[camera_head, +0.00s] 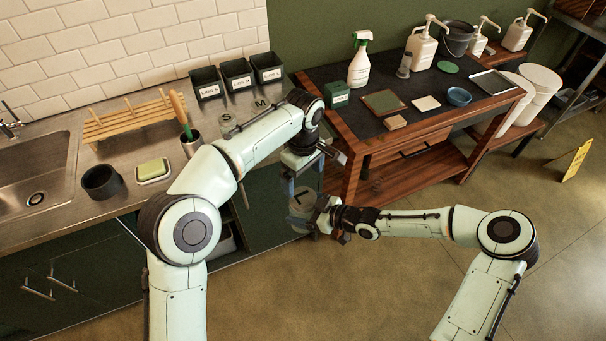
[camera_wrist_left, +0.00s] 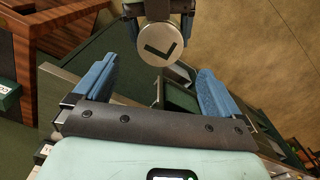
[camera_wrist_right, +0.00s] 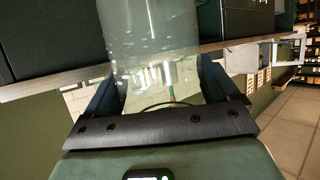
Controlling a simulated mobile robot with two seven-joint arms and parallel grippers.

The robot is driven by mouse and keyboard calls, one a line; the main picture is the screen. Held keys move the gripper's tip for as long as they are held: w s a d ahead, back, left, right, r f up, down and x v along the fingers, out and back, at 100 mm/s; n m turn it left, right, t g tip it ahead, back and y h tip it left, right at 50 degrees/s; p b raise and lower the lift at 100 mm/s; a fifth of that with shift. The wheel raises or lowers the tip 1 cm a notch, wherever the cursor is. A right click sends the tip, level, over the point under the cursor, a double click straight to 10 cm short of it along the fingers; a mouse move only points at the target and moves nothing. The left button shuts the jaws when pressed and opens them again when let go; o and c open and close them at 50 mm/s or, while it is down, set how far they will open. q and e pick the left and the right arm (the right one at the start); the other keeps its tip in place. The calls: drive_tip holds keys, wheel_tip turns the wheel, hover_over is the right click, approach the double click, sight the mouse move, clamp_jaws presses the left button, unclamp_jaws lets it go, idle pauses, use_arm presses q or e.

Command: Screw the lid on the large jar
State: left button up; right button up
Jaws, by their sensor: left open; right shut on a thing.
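The large jar (camera_head: 299,219) is clear glass and hangs in front of the counter, gripped by my right gripper (camera_head: 319,214). It also fills the space between the fingers in the right wrist view (camera_wrist_right: 150,40). A round pale lid marked L (camera_head: 303,198) is at the jar's top. I cannot tell how tightly it sits. The lid also shows in the left wrist view (camera_wrist_left: 151,60), ahead of and between the spread blue fingers. My left gripper (camera_head: 312,163) is open and empty above the lid, apart from it.
Discs marked S (camera_head: 227,120) and M (camera_head: 261,103) are on the counter (camera_head: 120,215) near three dark bins (camera_head: 238,76). A wooden rack (camera_head: 130,118) stands by the sink. The dark-topped wooden table (camera_head: 345,170) is close to the right of my left gripper.

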sight(303, 197)
use_arm(q)
drive_tip(key=shift+f, duration=4)
drive_tip(key=c, duration=1.1)
drive_tip(key=m, duration=0.3)
